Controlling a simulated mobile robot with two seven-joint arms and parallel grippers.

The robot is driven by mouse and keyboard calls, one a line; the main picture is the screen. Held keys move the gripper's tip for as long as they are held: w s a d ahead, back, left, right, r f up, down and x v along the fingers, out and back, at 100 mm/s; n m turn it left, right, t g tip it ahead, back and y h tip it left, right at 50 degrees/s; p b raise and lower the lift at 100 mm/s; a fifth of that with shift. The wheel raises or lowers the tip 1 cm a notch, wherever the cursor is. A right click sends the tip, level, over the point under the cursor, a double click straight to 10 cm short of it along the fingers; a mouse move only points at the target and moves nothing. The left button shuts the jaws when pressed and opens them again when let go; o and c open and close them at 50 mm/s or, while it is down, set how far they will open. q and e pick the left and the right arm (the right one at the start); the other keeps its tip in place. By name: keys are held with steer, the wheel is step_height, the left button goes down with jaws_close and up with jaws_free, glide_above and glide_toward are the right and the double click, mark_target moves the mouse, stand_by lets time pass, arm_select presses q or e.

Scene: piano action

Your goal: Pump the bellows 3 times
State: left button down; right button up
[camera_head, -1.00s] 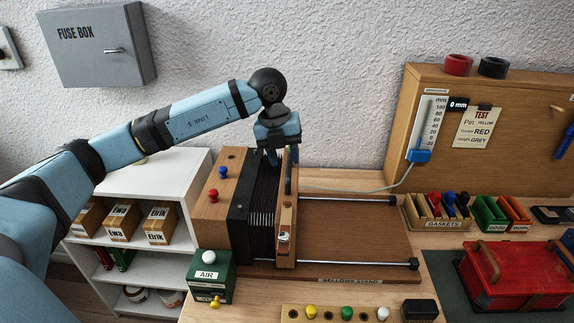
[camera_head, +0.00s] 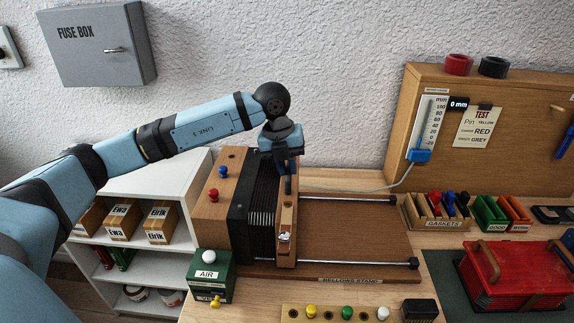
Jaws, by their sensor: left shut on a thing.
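The bellows (camera_head: 263,212) stand on the bellows stand (camera_head: 350,235), with black folds between a fixed wooden block (camera_head: 222,205) and a movable wooden end board (camera_head: 286,240). The folds are pressed close together. The end board rides on two metal rods (camera_head: 350,261) at the left part of the stand. My left gripper (camera_head: 288,188) points down at the top of the end board and is shut on its handle, which the fingers mostly hide. My right gripper is not in view.
A green AIR box (camera_head: 212,277) with a white knob stands at the front left. A gauge (camera_head: 427,130) at the back right reads 0 mm. A red toolbox (camera_head: 515,275) and gasket trays (camera_head: 437,212) are at the right. The stand right of the end board is clear.

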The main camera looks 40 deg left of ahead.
arm_select(q)
steer(key=w+d, duration=0.6)
steer(key=d, duration=0.4)
steer(key=w+d, duration=0.6)
steer(key=d, duration=0.4)
steer(key=shift+w+d+b, duration=0.25)
steer(key=shift+w+b, duration=0.05)
steer(key=c, duration=1.1)
jaws_free()
steer(key=shift+r, duration=0.1)
step_height(320, 180, up, 14)
steer(key=s+a, duration=0.1)
steer(key=a, duration=0.1)
steer(key=shift+s+a+f, duration=0.2)
steer(key=shift+s+f, duration=0.05)
